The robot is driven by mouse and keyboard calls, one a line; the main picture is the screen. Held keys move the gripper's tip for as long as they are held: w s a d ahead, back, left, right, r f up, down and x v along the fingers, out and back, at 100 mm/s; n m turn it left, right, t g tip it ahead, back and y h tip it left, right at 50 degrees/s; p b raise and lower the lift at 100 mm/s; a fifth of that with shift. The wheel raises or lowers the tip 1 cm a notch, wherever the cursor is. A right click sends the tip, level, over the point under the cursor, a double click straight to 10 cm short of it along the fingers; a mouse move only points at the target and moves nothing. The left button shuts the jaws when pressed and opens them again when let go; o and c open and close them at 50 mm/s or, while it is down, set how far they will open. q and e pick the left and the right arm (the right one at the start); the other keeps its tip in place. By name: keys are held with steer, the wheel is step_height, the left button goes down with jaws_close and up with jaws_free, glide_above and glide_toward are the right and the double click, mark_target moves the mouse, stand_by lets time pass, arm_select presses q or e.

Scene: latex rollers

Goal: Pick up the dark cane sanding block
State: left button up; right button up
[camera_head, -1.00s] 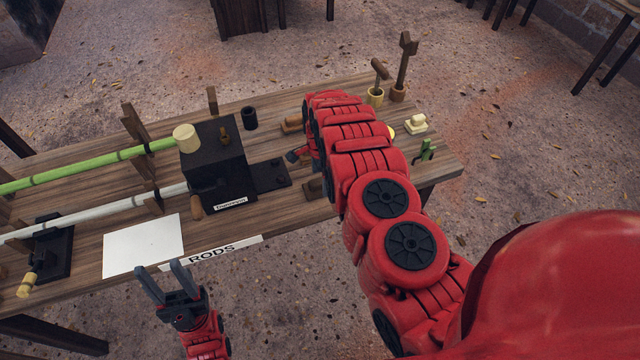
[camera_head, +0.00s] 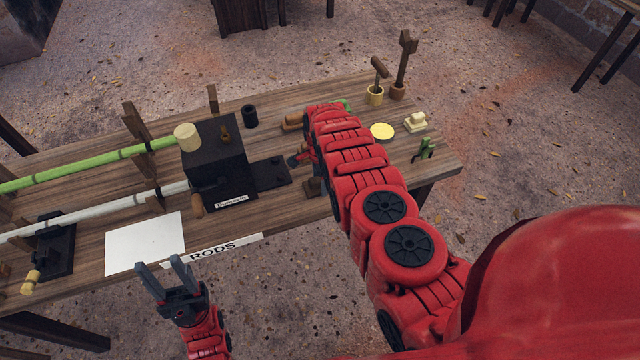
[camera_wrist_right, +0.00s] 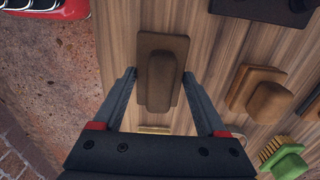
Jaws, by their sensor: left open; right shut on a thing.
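The dark cane sanding block (camera_wrist_right: 161,70), a dark brown block with a raised grip on a flat base, lies centred in the right wrist view. My right gripper (camera_wrist_right: 159,76) is shut on it, with one finger along each side. The block seems to be at the tabletop; I cannot tell whether it is lifted. In the head view a dark brown block (camera_head: 314,187) shows by the table's front edge, partly behind my right arm, which hides most of that gripper. My left gripper (camera_head: 166,268) is open and empty, in front of the table by the white sheet.
A lighter brown block (camera_wrist_right: 258,94) and a green brush (camera_wrist_right: 285,161) lie right of the held block. A black machine (camera_head: 217,165) stands left of my right arm on the wooden table (camera_head: 275,210). A yellow disc (camera_head: 382,131) lies right of the arm.

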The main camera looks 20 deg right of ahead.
steer(key=c, duration=0.4)
steer(key=shift+r, duration=0.2)
